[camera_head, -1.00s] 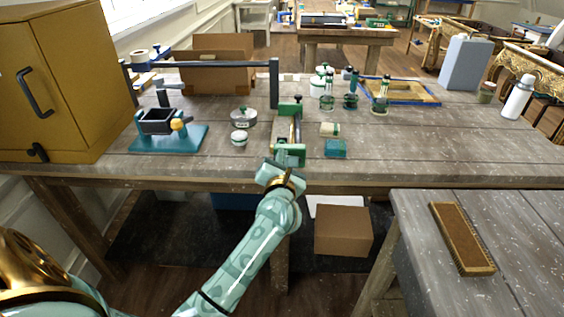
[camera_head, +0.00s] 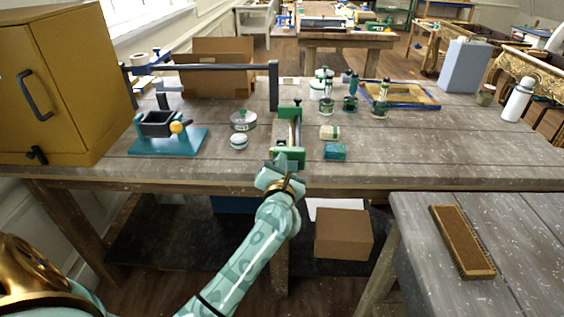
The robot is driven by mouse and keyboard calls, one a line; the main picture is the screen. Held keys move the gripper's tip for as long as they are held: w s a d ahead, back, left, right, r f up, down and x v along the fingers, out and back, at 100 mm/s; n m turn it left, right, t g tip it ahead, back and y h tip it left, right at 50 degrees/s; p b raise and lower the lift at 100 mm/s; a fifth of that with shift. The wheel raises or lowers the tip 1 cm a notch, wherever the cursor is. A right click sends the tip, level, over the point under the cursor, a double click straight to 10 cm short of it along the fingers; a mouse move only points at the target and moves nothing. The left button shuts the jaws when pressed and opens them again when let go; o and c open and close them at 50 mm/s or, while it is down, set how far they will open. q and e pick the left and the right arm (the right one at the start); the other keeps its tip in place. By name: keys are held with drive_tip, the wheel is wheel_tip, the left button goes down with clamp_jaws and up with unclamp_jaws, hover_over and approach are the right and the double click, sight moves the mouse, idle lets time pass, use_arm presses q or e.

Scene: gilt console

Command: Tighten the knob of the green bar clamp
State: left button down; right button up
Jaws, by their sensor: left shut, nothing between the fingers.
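The green bar clamp (camera_head: 297,130) lies lengthwise on the wooden workbench, its near green jaw close to the front edge. A small dark-topped piece stands at its far end. My left gripper (camera_head: 284,163) is at the near end of the clamp, overlapping its near jaw in the picture. The left gripper is shut with nothing in it. The clamp's knob is not clearly seen; my gripper may hide it. I cannot tell whether the gripper touches the clamp. My right gripper is not in view.
A teal block (camera_head: 335,152) and a small pale-green box (camera_head: 330,132) lie right of the clamp. A round tin (camera_head: 243,120) and a small white jar (camera_head: 239,141) stand left of it. A teal-based vise (camera_head: 165,135) and a yellow cabinet (camera_head: 60,80) are farther left. The bench's front right is clear.

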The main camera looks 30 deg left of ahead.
use_arm(q)
drive_tip(key=shift+s+f, duration=0.1)
drive_tip(key=shift+f, duration=0.4)
drive_tip(key=shift+d+f, duration=0.1)
drive_tip(key=shift+d, duration=0.1)
drive_tip(key=shift+w+d+f+p, duration=0.25)
drive_tip(key=shift+w+d+p, duration=0.05)
drive_tip(key=shift+d+p, duration=0.05)
drive_tip(key=v, duration=0.2)
drive_tip(key=p+v, duration=0.1)
drive_tip(key=v, duration=0.1)
drive_tip(key=r+p+v, duration=0.1)
drive_tip(key=shift+s+d+r, duration=0.1)
drive_tip(key=shift+s+d, duration=0.1)
drive_tip(key=shift+d, duration=0.25)
